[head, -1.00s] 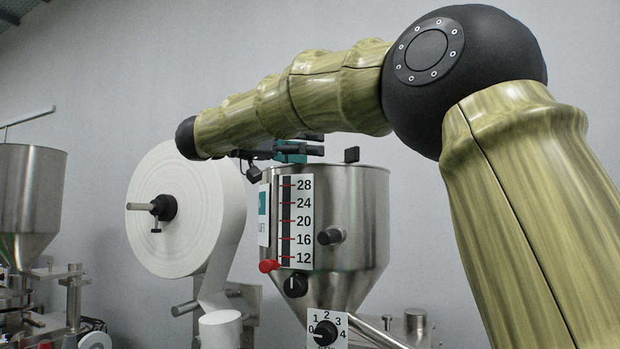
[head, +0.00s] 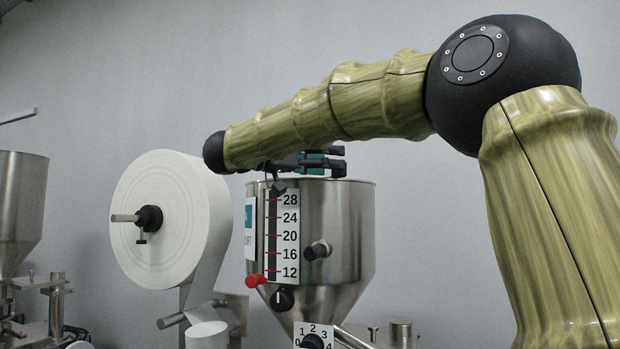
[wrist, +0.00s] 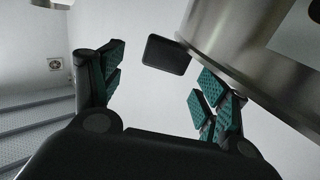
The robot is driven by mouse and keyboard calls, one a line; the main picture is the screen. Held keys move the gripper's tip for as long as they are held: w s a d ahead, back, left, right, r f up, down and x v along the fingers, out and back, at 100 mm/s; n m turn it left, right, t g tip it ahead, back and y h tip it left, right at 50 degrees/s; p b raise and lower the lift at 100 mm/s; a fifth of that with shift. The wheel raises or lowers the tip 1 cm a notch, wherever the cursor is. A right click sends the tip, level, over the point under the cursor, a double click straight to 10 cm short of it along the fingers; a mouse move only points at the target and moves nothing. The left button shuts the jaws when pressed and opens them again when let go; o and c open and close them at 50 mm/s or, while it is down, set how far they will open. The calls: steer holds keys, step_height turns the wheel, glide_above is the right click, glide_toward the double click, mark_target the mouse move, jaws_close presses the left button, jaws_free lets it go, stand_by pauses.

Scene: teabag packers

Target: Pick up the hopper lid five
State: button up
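The steel hopper (head: 345,225) stands upright in the head view, with a numbered scale on its front. A small black block (head: 338,168), which looks like the lid's handle, stands at its top rim. The lid itself is too edge-on to make out. My gripper (head: 318,162) is level with the rim, its fingers pointing right, overlapping the block in this view. In the wrist view my gripper (wrist: 158,75) is open, teal pads apart. The black block (wrist: 167,54) shows between the fingertips, with a gap on both sides. The steel hopper top (wrist: 225,45) is at upper right.
A large white paper roll (head: 175,220) on a spindle is left of the hopper. A red knob (head: 255,280) and black knobs stick out from the hopper front. Another steel hopper (head: 15,205) stands at far left.

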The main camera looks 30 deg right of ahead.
steer(key=d+p, duration=0.1)
steer(key=d, duration=0.2)
steer(key=shift+w+d+f, duration=0.1)
steer(key=shift+d+f, duration=0.05)
steer(key=shift+d, duration=0.25)
steer(key=shift+w+f, duration=0.1)
steer(key=shift+w, duration=0.1)
steer(key=shift+s+a+r, duration=0.2)
steer(key=shift+s+a, duration=0.05)
steer(key=shift+a, duration=0.1)
steer(key=shift+c, duration=0.8)
steer(key=shift+s, duration=0.15)
steer(key=c, duration=0.3)
steer(key=shift+w+d+f, duration=0.1)
steer(key=shift+w+d, duration=0.05)
steer(key=shift+w, duration=0.1)
steer(key=c, duration=0.7)
steer(key=shift+s, duration=0.1)
steer(key=c, duration=0.3)
